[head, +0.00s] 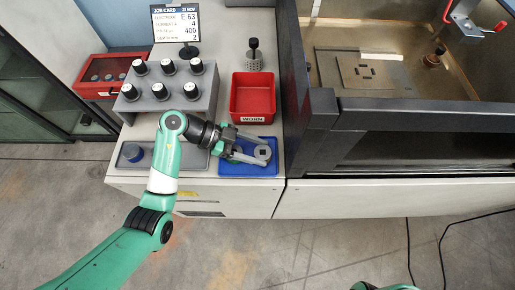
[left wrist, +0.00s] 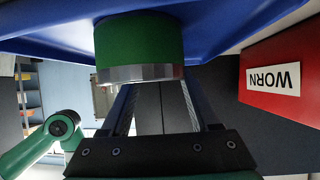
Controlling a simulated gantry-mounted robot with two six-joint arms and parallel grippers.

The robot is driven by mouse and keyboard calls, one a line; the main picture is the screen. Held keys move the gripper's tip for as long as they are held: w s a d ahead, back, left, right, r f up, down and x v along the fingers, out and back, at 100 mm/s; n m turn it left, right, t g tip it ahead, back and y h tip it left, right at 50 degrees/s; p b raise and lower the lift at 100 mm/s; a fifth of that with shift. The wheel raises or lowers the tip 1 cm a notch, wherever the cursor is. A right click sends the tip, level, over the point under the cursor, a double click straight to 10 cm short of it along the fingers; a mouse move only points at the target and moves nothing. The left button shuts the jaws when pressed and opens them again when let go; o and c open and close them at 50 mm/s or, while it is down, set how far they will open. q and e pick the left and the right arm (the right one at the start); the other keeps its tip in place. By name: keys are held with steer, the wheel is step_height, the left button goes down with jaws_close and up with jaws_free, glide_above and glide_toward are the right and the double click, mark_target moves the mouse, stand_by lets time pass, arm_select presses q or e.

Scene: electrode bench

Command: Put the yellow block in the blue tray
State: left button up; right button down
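No yellow block shows in either view. The blue tray (head: 232,170) lies at the bench's front edge, right of the grey tray. My left gripper (head: 264,153) is low over it, its fingers spread to either side of a grey round top with a dark square socket. In the left wrist view a green cylinder with a metal rim (left wrist: 140,40) stands against the blue tray (left wrist: 225,22) and covers the fingertips of my left gripper (left wrist: 158,95). Whether the fingers press on the cylinder is unclear. My right gripper is out of view.
The red WORN bin (head: 253,97) stands just behind the blue tray. A rack of black knobs (head: 168,83) is to the left. The machine tank's wall (head: 295,110) rises close on the right.

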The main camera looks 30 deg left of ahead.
arm_select(q)
steer(key=o, duration=0.4)
steer(key=shift+r, duration=0.2)
steer(key=p+v, duration=0.4)
steer(key=v, duration=0.7)
steer(key=shift+a+r, duration=0.2)
steer(key=shift+a, duration=0.05)
steer(key=shift+s+a, duration=0.1)
steer(key=shift+a, duration=0.15)
